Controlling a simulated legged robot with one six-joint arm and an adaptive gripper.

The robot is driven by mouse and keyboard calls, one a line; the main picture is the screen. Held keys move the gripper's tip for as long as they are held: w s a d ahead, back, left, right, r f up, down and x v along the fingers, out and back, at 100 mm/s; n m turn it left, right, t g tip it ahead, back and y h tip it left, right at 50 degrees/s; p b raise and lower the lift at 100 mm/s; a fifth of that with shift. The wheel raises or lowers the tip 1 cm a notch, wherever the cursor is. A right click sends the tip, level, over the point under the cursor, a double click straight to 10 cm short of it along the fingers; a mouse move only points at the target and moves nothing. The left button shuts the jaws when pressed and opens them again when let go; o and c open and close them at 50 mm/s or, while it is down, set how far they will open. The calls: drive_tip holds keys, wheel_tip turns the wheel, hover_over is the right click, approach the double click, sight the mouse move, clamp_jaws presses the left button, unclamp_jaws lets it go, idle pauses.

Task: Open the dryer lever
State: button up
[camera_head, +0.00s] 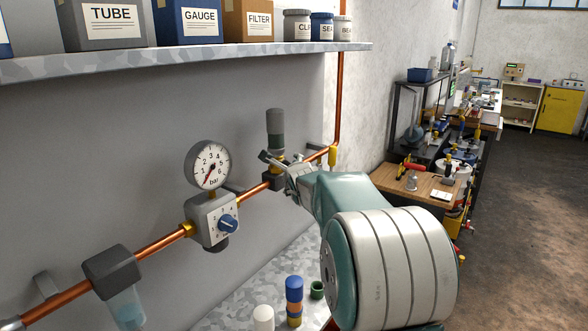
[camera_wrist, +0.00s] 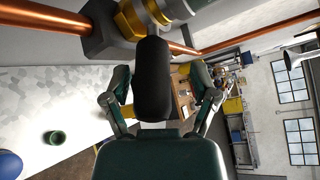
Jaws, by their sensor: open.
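A black rounded handle, which looks like the dryer lever (camera_wrist: 152,80), points toward the wrist camera from beside the dark block. My gripper (camera_wrist: 160,74) is open, with one finger on each side of the handle and visible gaps to both.
A pressure gauge (camera_head: 208,166) and regulator (camera_head: 212,219) sit left along the pipe. A shelf (camera_head: 190,58) with boxes runs above.

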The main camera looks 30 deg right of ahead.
drive_tip(key=v, duration=1.2)
drive_tip(key=shift+d+r, duration=0.1)
drive_tip(key=shift+d, duration=0.05)
